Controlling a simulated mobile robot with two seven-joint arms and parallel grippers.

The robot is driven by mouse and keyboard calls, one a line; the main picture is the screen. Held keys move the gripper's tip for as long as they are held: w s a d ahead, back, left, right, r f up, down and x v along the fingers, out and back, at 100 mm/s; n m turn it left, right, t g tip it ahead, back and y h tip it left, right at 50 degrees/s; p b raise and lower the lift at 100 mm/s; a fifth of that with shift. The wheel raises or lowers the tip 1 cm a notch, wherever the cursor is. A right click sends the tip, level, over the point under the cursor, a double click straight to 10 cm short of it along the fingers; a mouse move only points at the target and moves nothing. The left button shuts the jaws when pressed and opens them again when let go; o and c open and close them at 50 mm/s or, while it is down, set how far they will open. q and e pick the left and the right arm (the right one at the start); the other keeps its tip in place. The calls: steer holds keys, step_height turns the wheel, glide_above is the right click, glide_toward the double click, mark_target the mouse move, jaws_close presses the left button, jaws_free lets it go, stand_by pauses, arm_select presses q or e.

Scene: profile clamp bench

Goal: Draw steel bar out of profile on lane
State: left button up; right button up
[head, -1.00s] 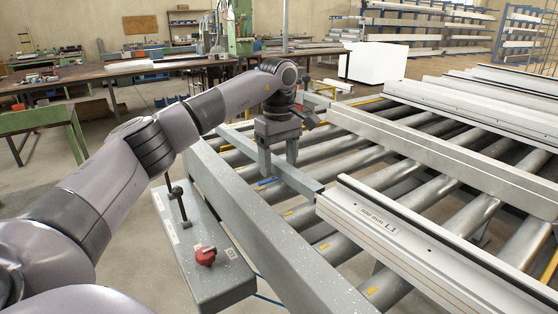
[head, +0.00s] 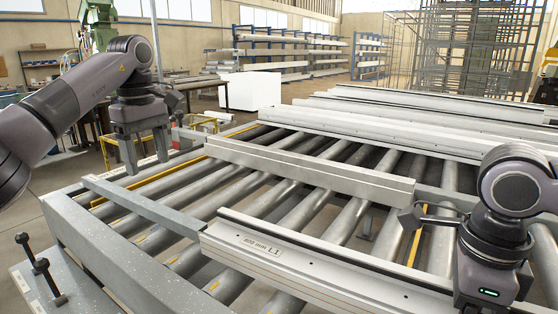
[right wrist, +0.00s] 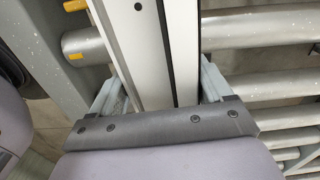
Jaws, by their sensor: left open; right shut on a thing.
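The steel bar (head: 150,207) is a long grey bar sticking out of the left end of the white profile (head: 300,264), which is labelled 800 mm L1 and lies on the roller lane. The bar's other part is hidden inside the profile. My left gripper (head: 147,167) is open and empty, with its fingertips apart from the bar, above and behind it in the head view. My right gripper is at the lower right of the head view, its fingers hidden there. In the right wrist view its fingers (right wrist: 157,88) are shut on both sides of the profile (right wrist: 184,50).
A grey beam (head: 300,168) lies across the rollers (head: 285,210) behind the profile, with more white profiles (head: 400,140) further back. The lane's frame rail (head: 110,255) runs along the left. A box with black levers (head: 38,268) stands at lower left.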

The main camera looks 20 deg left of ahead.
stand_by(0.3)
steer(key=o, duration=1.8)
steer(key=shift+r+b, duration=0.35)
steer(key=shift+r, duration=3.3)
